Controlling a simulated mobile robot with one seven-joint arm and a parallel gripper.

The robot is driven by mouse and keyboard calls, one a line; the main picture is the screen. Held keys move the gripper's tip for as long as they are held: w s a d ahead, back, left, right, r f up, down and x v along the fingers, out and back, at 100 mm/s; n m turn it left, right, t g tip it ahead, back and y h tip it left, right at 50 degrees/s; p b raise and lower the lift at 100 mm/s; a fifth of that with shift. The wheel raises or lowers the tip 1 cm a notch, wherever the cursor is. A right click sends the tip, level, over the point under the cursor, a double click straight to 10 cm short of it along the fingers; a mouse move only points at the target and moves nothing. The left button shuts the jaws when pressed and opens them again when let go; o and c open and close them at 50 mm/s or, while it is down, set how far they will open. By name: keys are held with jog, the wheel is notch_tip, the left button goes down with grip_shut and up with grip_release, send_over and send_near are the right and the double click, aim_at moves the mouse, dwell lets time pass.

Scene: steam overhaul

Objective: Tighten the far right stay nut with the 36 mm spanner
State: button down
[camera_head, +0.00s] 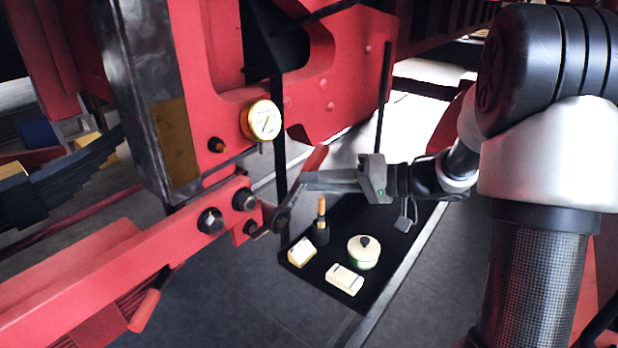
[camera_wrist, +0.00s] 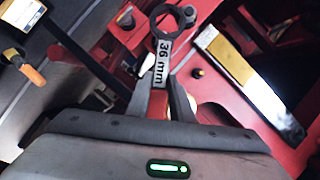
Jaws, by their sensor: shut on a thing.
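The spanner (camera_wrist: 162,60) is marked "36 mm" in the wrist view. My gripper (camera_wrist: 159,92) is shut on its shaft; a red part shows between the fingers. In the head view my gripper (camera_head: 304,181) reaches in from the right, with the spanner (camera_head: 288,203) slanting down-left from it. The spanner's ring end is beside the rightmost dark nut (camera_head: 251,228) on the red bar (camera_head: 120,270). A dark nut (camera_wrist: 187,15) shows at the ring's right edge in the wrist view. Two larger nuts (camera_head: 210,220) sit further left.
A dark vertical rod (camera_head: 281,150) stands close behind the spanner.

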jog(key=s+a, duration=0.6)
jog(key=s, duration=0.1)
jog(key=s+a, duration=0.3)
jog(key=shift+s, duration=0.4)
jog(key=shift+d, duration=0.1)
